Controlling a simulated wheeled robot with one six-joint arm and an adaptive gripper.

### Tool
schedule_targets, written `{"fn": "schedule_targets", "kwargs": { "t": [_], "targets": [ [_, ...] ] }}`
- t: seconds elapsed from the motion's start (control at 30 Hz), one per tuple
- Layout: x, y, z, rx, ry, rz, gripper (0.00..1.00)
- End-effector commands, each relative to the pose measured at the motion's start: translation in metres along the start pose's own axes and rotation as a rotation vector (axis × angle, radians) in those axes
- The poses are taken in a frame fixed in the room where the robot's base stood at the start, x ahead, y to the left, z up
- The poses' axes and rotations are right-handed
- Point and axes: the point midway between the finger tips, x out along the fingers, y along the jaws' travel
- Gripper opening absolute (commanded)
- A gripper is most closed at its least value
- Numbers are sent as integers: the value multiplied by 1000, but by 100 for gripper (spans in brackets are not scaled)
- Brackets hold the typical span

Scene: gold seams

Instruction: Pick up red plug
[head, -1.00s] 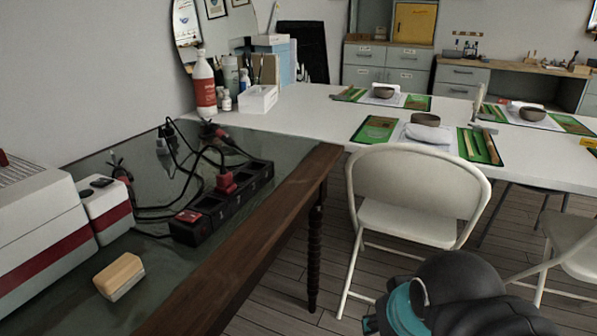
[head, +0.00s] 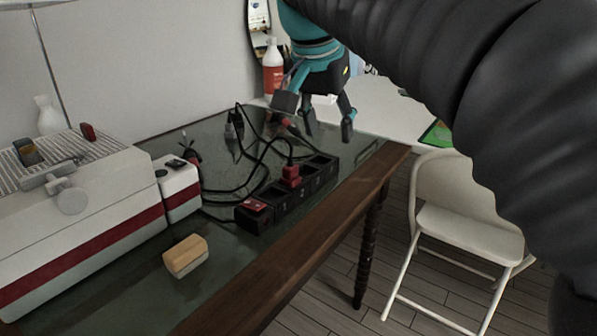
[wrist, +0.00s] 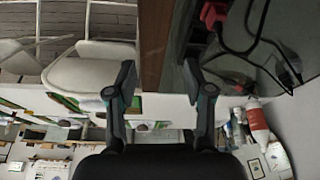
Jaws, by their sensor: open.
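A red plug (head: 291,174) sits upright in a socket of the black power strip (head: 318,178), with a black cable running from it. A second small red plug-like end (head: 288,122) lies farther back on the table, partly behind my fingers. My gripper (head: 318,122) is open and empty, fingers pointing down, above the far end of the dark table, behind and above the strip. In the wrist view my gripper (wrist: 159,78) has its fingers wide apart with nothing between them. A red plug (wrist: 212,13) shows at that view's top edge; I cannot tell which one it is.
A red-labelled bottle (head: 273,72) stands behind my gripper. Black cables and dark plugs lie left of the strip. A white-and-red machine (head: 80,225) and a wooden-topped block (head: 186,256) are nearer. A white chair (head: 450,205) stands right of the wooden table edge.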

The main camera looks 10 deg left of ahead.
Motion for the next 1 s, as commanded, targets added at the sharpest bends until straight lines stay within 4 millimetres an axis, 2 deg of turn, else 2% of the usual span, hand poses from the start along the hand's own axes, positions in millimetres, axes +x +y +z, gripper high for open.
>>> {"fn": "schedule_targets", "kwargs": {
  "t": [0.03, 0.1, 0.2, 0.3, 0.47, 0.8, 1.0],
  "targets": [
    [-8, -24, 1, 13, 4, 6, 52],
    [-17, -47, 5, 44, 8, 17, 52],
    [-27, -71, 11, 83, 15, 28, 52],
    [-33, -86, 16, 108, 21, 35, 52],
    [-27, -92, 19, 126, 23, 40, 52],
    [32, -89, 19, 126, 22, 40, 52],
    [49, -88, 18, 126, 23, 38, 52]
  ]
}}
